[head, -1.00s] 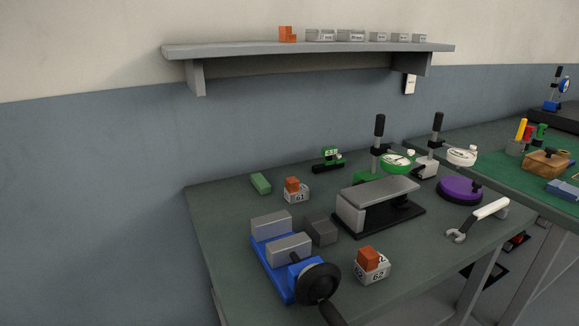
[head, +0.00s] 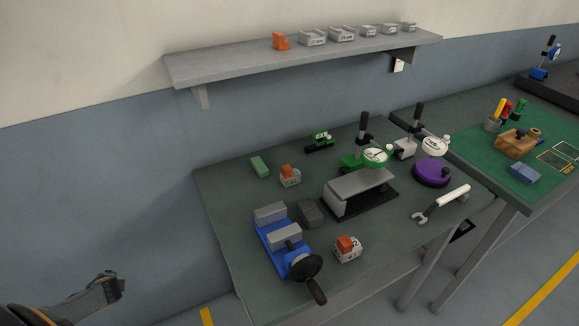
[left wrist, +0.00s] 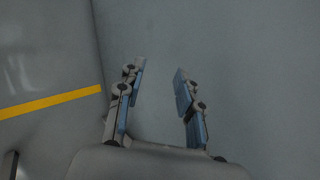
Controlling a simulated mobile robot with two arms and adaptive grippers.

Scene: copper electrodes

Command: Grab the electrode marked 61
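The electrode marked 61 (head: 290,176) is an orange copper block on a light grey numbered base. It stands upright on the dark green table top (head: 225,215), towards the back left. A similar electrode (head: 347,249), which read 62 in the earlier head view, stands near the front edge. My left gripper (head: 121,284) is at the lower left of the head view, left of the table and well apart from both electrodes. My right gripper is not in view.
A blue vise (head: 268,236) stands left of the front electrode. A dark grey block (head: 311,213) and a green block (head: 260,166) flank electrode 61. A grey plate stand (head: 345,190) is right of it. A shelf (head: 225,68) hangs above the table.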

